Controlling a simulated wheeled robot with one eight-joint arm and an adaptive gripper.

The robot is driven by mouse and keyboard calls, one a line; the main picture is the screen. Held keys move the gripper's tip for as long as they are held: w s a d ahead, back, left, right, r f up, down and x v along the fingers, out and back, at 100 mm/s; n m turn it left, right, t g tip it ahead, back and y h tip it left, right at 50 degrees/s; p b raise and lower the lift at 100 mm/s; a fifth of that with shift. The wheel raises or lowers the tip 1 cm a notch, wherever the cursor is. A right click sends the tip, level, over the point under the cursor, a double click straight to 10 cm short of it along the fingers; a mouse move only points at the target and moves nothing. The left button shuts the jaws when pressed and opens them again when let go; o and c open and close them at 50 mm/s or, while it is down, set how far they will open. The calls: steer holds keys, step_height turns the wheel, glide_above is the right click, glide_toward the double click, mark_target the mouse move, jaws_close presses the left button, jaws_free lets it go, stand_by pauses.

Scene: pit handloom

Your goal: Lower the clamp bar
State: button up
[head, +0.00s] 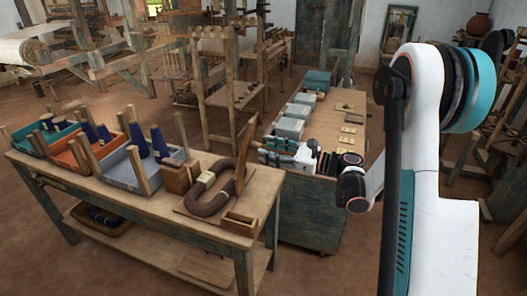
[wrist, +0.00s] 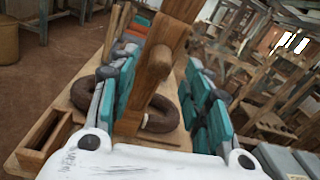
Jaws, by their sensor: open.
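The clamp bar (head: 241,168) is a brown wooden bar that stands raised and tilted over a dark ring-shaped coil (head: 210,203) on a wooden board. In the wrist view the clamp bar (wrist: 158,55) rises between the two teal-padded fingers of my gripper (wrist: 155,75), partly hiding the coil (wrist: 160,112). My gripper (head: 270,154) is open in the head view and reaches left toward the bar's right side. The fingers stand apart on either side of the bar; whether either touches it I cannot tell.
A small open wooden box (head: 239,222) sits at the board's front. A cabinet (head: 305,218) with grey boxes stands behind my gripper. Looms fill the back.

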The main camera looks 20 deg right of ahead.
mark_target(247, 150)
steer(key=shift+x, duration=1.35)
steer(key=shift+c, duration=0.4)
jaws_close()
